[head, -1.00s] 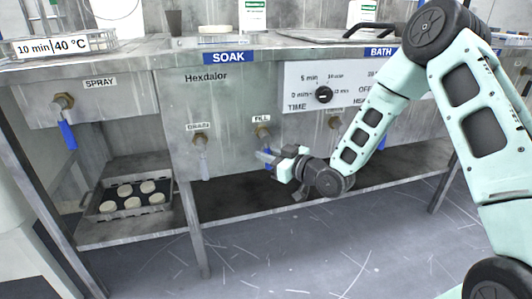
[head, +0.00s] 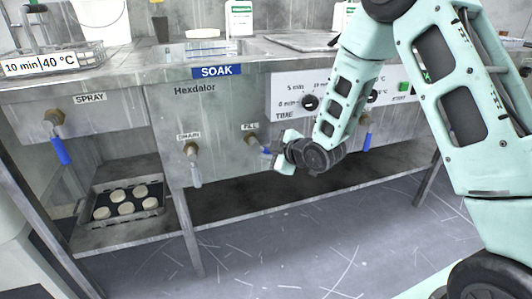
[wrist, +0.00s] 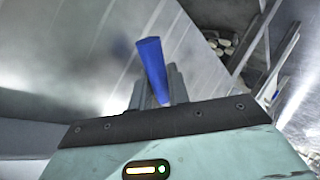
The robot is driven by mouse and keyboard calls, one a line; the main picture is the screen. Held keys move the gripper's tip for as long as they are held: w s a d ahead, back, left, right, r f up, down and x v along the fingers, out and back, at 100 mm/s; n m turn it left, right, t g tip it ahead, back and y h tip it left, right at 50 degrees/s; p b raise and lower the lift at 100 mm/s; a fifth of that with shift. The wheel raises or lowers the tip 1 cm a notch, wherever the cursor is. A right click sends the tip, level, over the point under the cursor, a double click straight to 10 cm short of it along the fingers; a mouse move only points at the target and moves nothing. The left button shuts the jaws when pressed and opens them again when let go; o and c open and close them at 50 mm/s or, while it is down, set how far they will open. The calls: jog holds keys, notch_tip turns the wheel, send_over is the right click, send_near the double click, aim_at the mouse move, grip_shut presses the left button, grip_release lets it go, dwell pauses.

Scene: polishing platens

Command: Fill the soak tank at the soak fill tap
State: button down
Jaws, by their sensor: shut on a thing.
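The soak fill tap (head: 250,140) is on the steel front under the FILL label. Its blue lever (wrist: 152,65) slants down to the right in the head view. My gripper (head: 270,153) is at this lever; in the wrist view its grey fingers (wrist: 158,88) are closed around it. The soak tank (head: 205,51) opens in the counter above the blue SOAK sign (head: 217,71). I cannot tell its water level. The drain tap (head: 190,150), left of the fill tap, has a grey lever hanging down.
The spray tap (head: 56,119) with a blue lever is at the left. A tray (head: 98,212) of several pale discs sits on the lower shelf. A dial panel (head: 290,90) is right of the fill tap. The floor in front is clear.

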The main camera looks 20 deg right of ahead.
jog(key=shift+d+r+n+h, duration=0.2)
jog(key=shift+n+h, duration=0.2)
dwell(0.3)
jog(key=c, duration=1.7)
grip_release()
jog(key=shift+r, duration=0.1)
